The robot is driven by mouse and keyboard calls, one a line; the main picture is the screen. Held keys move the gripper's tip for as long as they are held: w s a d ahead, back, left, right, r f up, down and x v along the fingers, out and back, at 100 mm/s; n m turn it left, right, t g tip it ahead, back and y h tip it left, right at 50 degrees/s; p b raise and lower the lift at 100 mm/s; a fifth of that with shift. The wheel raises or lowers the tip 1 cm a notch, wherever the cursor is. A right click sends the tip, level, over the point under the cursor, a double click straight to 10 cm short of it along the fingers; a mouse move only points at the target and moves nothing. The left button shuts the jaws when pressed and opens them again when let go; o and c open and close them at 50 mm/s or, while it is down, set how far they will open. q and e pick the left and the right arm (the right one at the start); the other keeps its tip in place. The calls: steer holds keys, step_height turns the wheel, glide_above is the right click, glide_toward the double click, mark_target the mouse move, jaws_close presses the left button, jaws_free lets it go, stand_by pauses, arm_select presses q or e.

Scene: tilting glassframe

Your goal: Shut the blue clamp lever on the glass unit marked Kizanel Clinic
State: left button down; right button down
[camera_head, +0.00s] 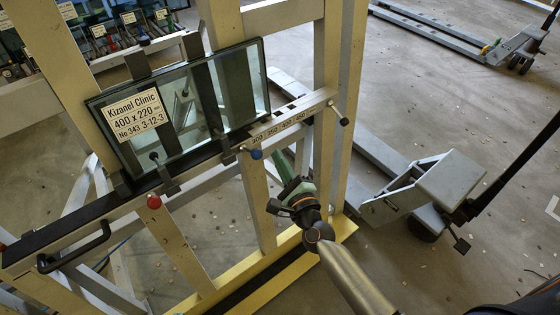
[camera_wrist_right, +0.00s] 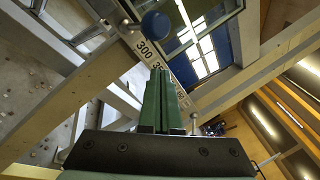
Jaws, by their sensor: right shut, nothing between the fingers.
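The glass unit (camera_head: 190,110) leans in the tilting frame and bears a label (camera_head: 136,114) reading Kizanel Clinic, 400 x 220. The blue ball of the clamp lever (camera_head: 256,154) sticks out at the lower rail, below the unit's right part. It also shows at the top of the right wrist view (camera_wrist_right: 155,25). My right gripper (camera_head: 294,186) is below and to the right of the blue ball, apart from it. Its green fingers (camera_wrist_right: 160,78) are shut and empty, pointing up toward the rail, short of the ball. My left gripper is not in view.
The rail carries a number scale (camera_head: 283,126). A red ball (camera_head: 154,201), a dark ball (camera_head: 154,156) and another dark knob (camera_head: 343,121) sit along the frame. A black handle (camera_head: 75,252) is at lower left. A pallet truck (camera_head: 430,190) stands on the right.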

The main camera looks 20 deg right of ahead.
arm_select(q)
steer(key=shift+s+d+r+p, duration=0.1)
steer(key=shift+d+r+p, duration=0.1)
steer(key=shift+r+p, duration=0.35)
arm_select(e)
steer(key=s+d+r, duration=0.1)
steer(key=s+r, duration=0.2)
steer(key=s, duration=0.6)
steer(key=shift+s, duration=0.15)
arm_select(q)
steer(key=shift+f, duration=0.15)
arm_select(e)
steer(key=shift+r, duration=0.1)
